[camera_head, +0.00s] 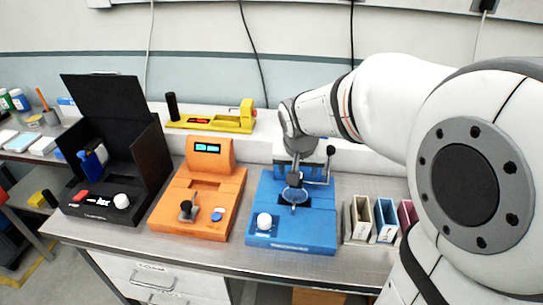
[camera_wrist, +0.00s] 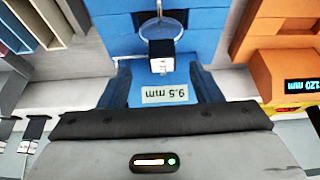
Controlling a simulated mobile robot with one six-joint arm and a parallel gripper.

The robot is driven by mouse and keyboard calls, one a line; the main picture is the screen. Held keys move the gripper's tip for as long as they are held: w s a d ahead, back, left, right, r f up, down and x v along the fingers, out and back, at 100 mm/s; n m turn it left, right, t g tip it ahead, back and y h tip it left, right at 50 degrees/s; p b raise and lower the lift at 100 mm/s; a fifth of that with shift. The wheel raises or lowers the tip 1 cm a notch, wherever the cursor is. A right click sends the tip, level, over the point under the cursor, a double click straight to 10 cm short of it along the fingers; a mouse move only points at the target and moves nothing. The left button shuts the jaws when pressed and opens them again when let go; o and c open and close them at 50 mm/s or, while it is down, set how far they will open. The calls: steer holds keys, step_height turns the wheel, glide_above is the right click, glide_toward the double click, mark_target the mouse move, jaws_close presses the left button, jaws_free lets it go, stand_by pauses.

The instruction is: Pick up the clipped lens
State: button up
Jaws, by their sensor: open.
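The clear round lens (camera_head: 294,196) shows as a thin ring over the blue module (camera_head: 290,238), just below my gripper (camera_head: 296,180). The gripper is open, with space on both sides of the block. I cannot tell exactly how the clip is fixed to the lens.
The orange module (camera_head: 170,218) stands left, beside the black open-lidded box (camera_head: 95,215). A yellow device (camera_head: 210,124) lies behind. Small upright holders (camera_head: 360,218) stand to the right. A lever post (camera_head: 330,165) rises beside my gripper. The metal bench front (camera_head: 200,252) is mostly clear.

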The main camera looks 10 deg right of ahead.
mark_target(295, 191)
steer(key=x, duration=0.6)
steer(key=w+x, duration=0.1)
steer(key=x, duration=0.2)
steer(key=shift+r+p, duration=0.15)
steer(key=shift+p, duration=0.25)
steer(key=shift+r, duration=0.1)
steer(key=c, duration=1.1)
